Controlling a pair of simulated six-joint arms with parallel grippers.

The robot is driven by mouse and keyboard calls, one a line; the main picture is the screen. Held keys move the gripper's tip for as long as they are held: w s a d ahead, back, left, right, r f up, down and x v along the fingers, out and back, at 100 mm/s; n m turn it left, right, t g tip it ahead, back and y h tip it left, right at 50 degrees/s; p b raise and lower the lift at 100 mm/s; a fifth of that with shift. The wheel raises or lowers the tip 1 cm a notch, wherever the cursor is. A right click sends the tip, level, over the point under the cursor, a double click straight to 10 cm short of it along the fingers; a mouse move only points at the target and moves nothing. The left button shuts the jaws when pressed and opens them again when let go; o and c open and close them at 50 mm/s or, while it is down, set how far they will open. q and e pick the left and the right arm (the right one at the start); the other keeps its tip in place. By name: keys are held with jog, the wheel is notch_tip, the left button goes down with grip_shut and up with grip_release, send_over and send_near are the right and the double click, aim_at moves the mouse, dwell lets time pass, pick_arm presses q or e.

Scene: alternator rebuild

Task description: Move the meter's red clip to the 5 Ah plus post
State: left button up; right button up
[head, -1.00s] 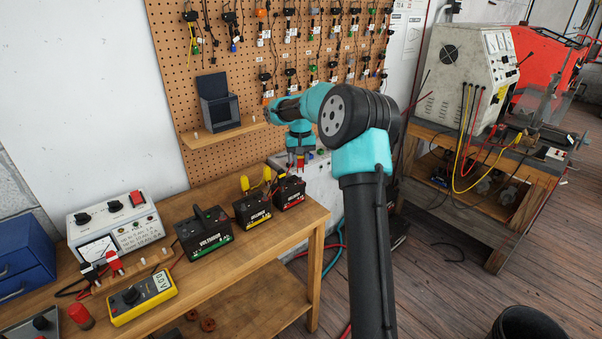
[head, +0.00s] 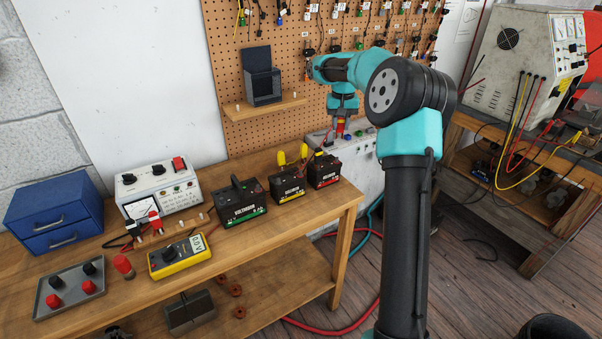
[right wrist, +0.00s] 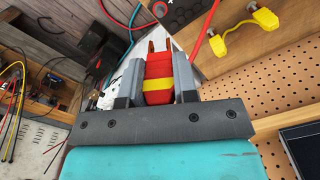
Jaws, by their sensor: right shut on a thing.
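My right gripper (head: 341,131) is shut on the red clip with a yellow band (right wrist: 157,82), seen between the fingers in the right wrist view. The clip's copper-coloured jaws point away from the gripper. In the head view the gripper is above and slightly behind the battery with a red label (head: 324,171), apart from it. The yellow meter (head: 180,255) lies on the bench. Batteries with yellow (head: 287,187) and green (head: 240,204) labels stand to the left. I cannot read which is 5 Ah. My left gripper is not seen.
Yellow-capped link (right wrist: 265,19) stands by the batteries. A white test box (head: 160,188), blue drawers (head: 58,215) and a grey tray with red and black knobs (head: 70,288) stand on the left. A pegboard shelf (head: 265,108) juts out near my right arm. The bench front is partly clear.

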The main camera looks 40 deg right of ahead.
notch_tip(320, 180, up, 4)
jog(key=shift+r, duration=0.1)
jog(key=shift+a+r, duration=0.2)
jog(key=w+a, duration=0.2)
jog(key=a, duration=1.3)
jog(key=f, duration=1)
jog(key=shift+d+f, duration=0.1)
jog(key=shift+d, duration=0.15)
jog(key=shift+f, duration=0.55)
jog(key=shift+f, duration=0.2)
jog(key=shift+f, duration=1)
